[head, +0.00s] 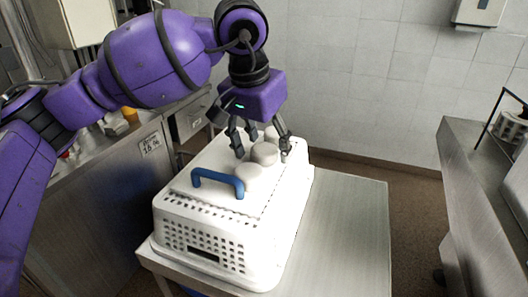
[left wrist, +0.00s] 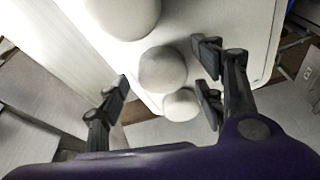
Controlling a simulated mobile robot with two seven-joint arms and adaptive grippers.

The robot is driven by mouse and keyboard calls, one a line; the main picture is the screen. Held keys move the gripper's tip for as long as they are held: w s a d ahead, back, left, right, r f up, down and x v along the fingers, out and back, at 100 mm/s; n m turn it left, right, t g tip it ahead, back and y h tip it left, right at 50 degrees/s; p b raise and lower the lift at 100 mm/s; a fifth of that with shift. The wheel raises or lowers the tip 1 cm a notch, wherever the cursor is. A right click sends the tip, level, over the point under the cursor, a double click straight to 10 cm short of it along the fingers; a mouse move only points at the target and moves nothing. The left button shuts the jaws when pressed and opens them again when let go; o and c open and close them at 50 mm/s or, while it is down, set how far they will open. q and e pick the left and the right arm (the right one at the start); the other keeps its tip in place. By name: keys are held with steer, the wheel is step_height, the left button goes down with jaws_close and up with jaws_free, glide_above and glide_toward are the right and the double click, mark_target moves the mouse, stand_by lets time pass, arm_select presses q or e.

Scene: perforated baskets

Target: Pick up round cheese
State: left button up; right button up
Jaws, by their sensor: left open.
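Several pale round cheeses lie in a row on a white board on top of the upturned white perforated basket (head: 200,240). In the head view the nearest cheese (head: 248,177) is beside the blue handle, and a middle cheese (head: 264,154) sits beneath my left gripper (head: 262,156). Another cheese behind is partly hidden by the gripper. My left gripper is open, pointing down, its fingers on either side of the middle cheese. In the left wrist view a round cheese (left wrist: 162,68) lies between the open fingers, with a smaller-looking one (left wrist: 181,105) beside it and a larger-looking one (left wrist: 125,12) at the top edge. Contact cannot be told.
A blue handle (head: 218,181) stands up at the board's front. The basket rests on a light table (head: 345,230), clear to its right. A metal counter (head: 95,205) stands at left and another (head: 490,190) at right. A tiled wall is behind.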

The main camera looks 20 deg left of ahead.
arm_select(q)
steer(key=shift+f, duration=0.1)
steer(key=c, duration=1.1)
steer(key=shift+c, duration=0.6)
